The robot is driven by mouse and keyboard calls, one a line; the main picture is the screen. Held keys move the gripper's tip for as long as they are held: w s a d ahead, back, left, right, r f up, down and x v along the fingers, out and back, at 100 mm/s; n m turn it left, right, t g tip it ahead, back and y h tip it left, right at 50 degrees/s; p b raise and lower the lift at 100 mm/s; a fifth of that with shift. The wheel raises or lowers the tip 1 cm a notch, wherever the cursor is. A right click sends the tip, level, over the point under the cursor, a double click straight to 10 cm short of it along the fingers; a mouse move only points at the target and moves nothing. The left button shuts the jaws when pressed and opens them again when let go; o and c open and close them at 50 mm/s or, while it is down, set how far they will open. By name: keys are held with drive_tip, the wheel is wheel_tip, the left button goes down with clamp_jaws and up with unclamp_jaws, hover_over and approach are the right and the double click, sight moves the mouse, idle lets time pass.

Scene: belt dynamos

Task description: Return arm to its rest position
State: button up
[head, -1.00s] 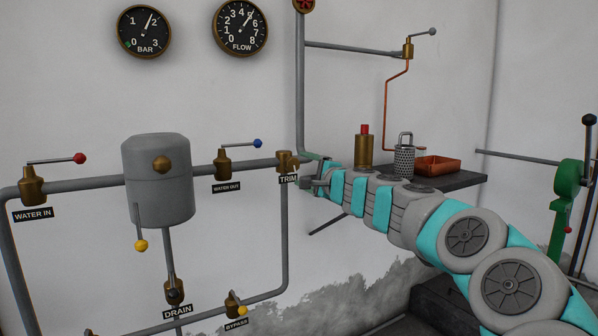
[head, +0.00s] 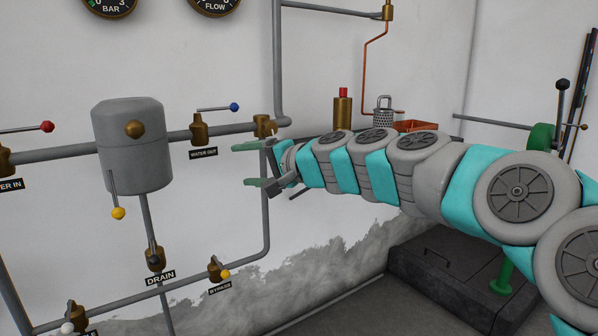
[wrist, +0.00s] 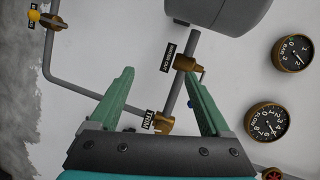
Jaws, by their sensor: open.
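My gripper (head: 250,164) is at the end of my outstretched arm, just in front of the trim valve (head: 264,126) on the wall piping. Its two green fingers are spread apart and nothing is between them. In the wrist view the open fingers (wrist: 158,103) point toward the pipes. The trim valve (wrist: 163,123) shows there near the base of the fingers, and the brass water out valve (wrist: 186,62) near the right fingertip. The arm hides the TRIM label in the head view.
A grey tank (head: 132,150) stands left of my gripper, with the drain valve (head: 155,258) and bypass valve (head: 217,268) below. Behind my arm are a brass cylinder (head: 342,112), a perforated basket (head: 382,108) and an orange tray (head: 415,126). A dark block (head: 440,275) stands on the floor.

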drive_tip(key=s+d+f+n+g+h, duration=0.2)
drive_tip(key=s+f+n+g, duration=0.1)
drive_tip(key=s+f, duration=0.55)
drive_tip(key=s+d+f+n+g+h, duration=0.2)
drive_tip(key=s+d+f, duration=0.1)
drive_tip(key=s+f, duration=0.5)
drive_tip(key=s+d+f+g+h, duration=0.3)
drive_tip(key=s+d+f, duration=0.4)
drive_tip(key=s+d, duration=0.3)
drive_tip(key=s+d+f+g+h, duration=0.3)
drive_tip(key=s+d+f+h, duration=0.2)
drive_tip(key=s+d, duration=0.6)
drive_tip(key=s+f, duration=0.2)
drive_tip(key=s, duration=0.2)
drive_tip(key=shift+s+f, duration=0.2)
drive_tip(key=shift+a, duration=0.1)
